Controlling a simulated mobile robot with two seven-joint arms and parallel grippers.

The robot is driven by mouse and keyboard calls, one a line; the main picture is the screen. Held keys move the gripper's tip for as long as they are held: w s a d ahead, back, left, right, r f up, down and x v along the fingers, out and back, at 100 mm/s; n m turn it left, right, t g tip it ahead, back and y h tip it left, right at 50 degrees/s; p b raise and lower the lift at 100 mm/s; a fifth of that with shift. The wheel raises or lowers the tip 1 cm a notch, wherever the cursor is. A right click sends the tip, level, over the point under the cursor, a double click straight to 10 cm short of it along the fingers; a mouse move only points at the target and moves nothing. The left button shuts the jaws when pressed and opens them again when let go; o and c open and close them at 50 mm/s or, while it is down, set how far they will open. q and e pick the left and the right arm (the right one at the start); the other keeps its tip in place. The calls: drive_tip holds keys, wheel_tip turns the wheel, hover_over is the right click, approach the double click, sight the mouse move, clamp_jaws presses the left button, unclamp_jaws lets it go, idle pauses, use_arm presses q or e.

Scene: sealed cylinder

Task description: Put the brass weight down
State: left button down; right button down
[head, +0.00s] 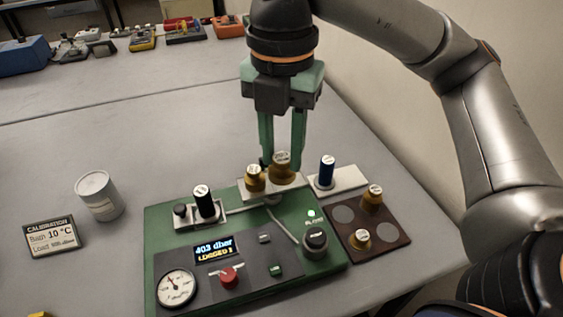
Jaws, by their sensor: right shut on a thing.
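My right gripper (281,158) points down over the back of the green instrument panel (160,225). It is shut on a brass weight (282,172), which sits between its fingertips over a pale plate (246,190). I cannot tell whether the held weight touches the plate. A second, smaller-looking brass weight (256,182) is just left of it on the plate. Two more brass weights, one (373,197) at the back and one (360,240) at the front, stand on a brown board (382,240) with round grey spots. My left gripper is not in view.
The display (214,248) reads 403 dbar. A white can (99,196) and calibration card (53,237) are left. The table's middle-left is clear.

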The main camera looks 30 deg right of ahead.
drive_tip(key=w+d+f, duration=0.2)
drive_tip(key=f, duration=0.1)
drive_tip(key=w+d+f, duration=0.2)
drive_tip(key=w+f, duration=0.1)
drive_tip(key=f, duration=0.1)
drive_tip(key=w+d+f, duration=0.3)
drive_tip(key=f, duration=0.1)
drive_tip(key=shift+w+b, duration=0.15)
drive_tip(key=shift+b, duration=0.15)
drive_tip(key=shift+f, duration=0.3)
drive_tip(key=shift+f, duration=0.2)
drive_tip(key=c, duration=0.6)
unclamp_jaws()
drive_tip(key=shift+r, duration=0.1)
